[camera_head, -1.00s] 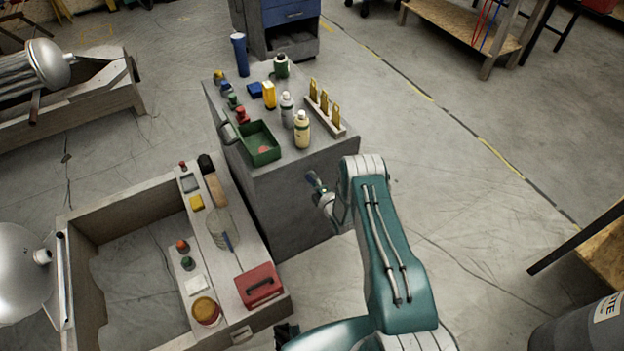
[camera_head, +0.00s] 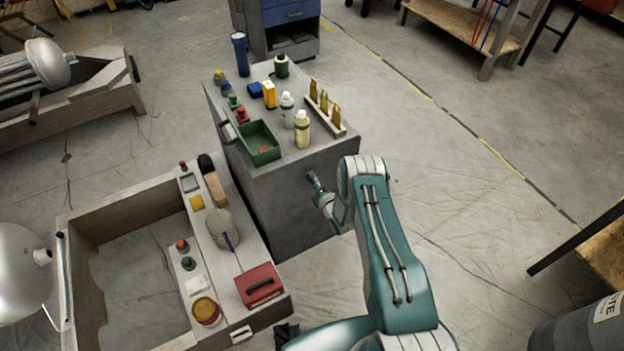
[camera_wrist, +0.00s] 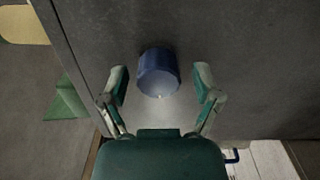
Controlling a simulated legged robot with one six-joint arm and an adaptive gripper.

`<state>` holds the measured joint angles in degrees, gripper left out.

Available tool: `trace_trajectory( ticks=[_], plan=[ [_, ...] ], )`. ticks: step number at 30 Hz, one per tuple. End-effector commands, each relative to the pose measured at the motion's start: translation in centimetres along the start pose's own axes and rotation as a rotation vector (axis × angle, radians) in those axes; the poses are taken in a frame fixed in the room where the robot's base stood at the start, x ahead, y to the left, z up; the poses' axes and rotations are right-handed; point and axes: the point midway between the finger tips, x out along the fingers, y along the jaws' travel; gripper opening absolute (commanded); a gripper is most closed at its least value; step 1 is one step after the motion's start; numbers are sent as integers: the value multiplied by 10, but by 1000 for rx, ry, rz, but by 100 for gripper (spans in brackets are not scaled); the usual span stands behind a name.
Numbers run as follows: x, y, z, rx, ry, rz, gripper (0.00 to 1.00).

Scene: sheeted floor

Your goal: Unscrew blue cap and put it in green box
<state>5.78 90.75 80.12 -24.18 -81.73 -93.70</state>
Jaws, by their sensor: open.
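The blue cap (camera_wrist: 158,72) shows in the wrist view as a short dark blue cylinder against a grey surface. My gripper (camera_wrist: 161,84) is open, with one finger on each side of the cap and visible gaps to both. In the head view my gripper (camera_head: 314,181) is beside the near side of the grey cabinet; the cap cannot be made out clearly there. The green box (camera_head: 275,152) is an open tray on the cabinet top's near left edge, with a small red thing inside.
The cabinet top (camera_head: 318,153) also holds a yellow bottle (camera_head: 303,130), a grey bottle (camera_head: 287,112), a rack of brass pieces (camera_head: 325,107) and a blue cylinder (camera_head: 240,55). A wooden frame with a red case (camera_head: 260,285) stands at lower left.

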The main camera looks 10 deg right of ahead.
Motion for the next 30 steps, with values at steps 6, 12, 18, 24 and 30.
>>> trace_trajectory(
  ticks=[6,12,18,24,30],
  plan=[
    [0,0,0,0,-1,1,79],
    [0,0,0,116,-1,1,79],
    [0,0,0,343,-1,1,79],
    [0,0,0,566,-1,1,79],
    [0,0,0,790,-2,1,79]
  ],
)
